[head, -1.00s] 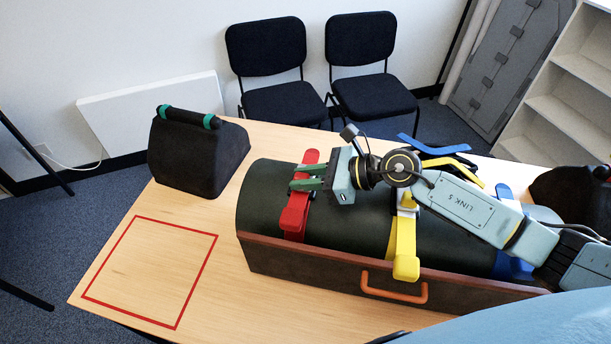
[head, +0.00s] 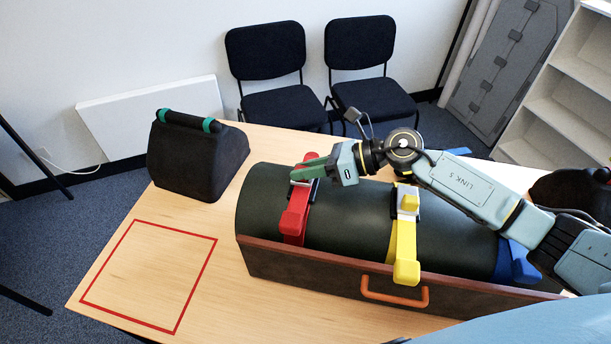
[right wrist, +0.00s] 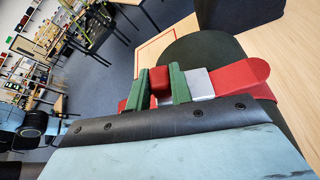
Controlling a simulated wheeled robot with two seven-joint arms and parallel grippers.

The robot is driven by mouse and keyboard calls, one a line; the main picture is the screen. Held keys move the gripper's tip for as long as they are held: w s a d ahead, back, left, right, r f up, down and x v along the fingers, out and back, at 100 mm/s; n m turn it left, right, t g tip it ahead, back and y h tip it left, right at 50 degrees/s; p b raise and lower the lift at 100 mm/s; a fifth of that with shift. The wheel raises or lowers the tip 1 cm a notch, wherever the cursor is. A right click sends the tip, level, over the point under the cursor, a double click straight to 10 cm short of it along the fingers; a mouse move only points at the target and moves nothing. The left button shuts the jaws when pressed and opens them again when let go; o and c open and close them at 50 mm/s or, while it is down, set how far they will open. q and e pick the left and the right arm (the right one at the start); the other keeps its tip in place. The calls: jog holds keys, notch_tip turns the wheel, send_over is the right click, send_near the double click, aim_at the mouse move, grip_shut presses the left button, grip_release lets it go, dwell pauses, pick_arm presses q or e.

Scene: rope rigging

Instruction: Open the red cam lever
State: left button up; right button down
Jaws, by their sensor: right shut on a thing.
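The red cam lever (right wrist: 160,83) shows as a red block between the two green fingers of my right gripper (right wrist: 160,90) in the right wrist view. The fingers are shut on it. A silver buckle part (right wrist: 198,84) and the red strap's rounded end piece (right wrist: 245,78) lie beside it. In the head view, my right gripper (head: 306,171) is at the upper part of the red strap (head: 294,222), over the dark green roll (head: 346,218). Its fingers partly hide the buckle there. My left gripper is not in view.
A yellow strap (head: 404,245) and a blue strap (head: 514,262) also cross the roll. The roll lies in a brown tray with an orange handle (head: 394,299). A black block with a teal-banded bar (head: 197,158) stands at left. The red-outlined square (head: 150,275) is empty.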

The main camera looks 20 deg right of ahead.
jog(key=w+m+b, duration=0.1)
jog(key=w+d+r+m+g+y, duration=0.1)
jog(key=m, duration=0.1)
jog(key=shift+d+r+g+b, duration=0.1)
jog(key=shift+r+g+b, duration=0.05)
jog(key=shift+g+b, duration=0.2)
jog(key=w+m+b, duration=0.1)
jog(key=d+m+y+b, duration=0.1)
jog(key=w+m+g+y, duration=0.1)
jog(key=m, duration=0.1)
jog(key=shift+w+d+r+b, duration=0.2)
jog(key=shift+w+d+b, duration=0.1)
jog(key=shift+b, duration=0.1)
jog(key=shift+y, duration=0.3)
jog(key=c, duration=1.2)
grip_release()
jog(key=shift+c, duration=0.2)
jog(key=b+v, duration=0.2)
jog(key=v, duration=1.1)
jog(key=shift+d, duration=0.2)
jog(key=shift+r, duration=0.1)
jog(key=shift+s, duration=0.15)
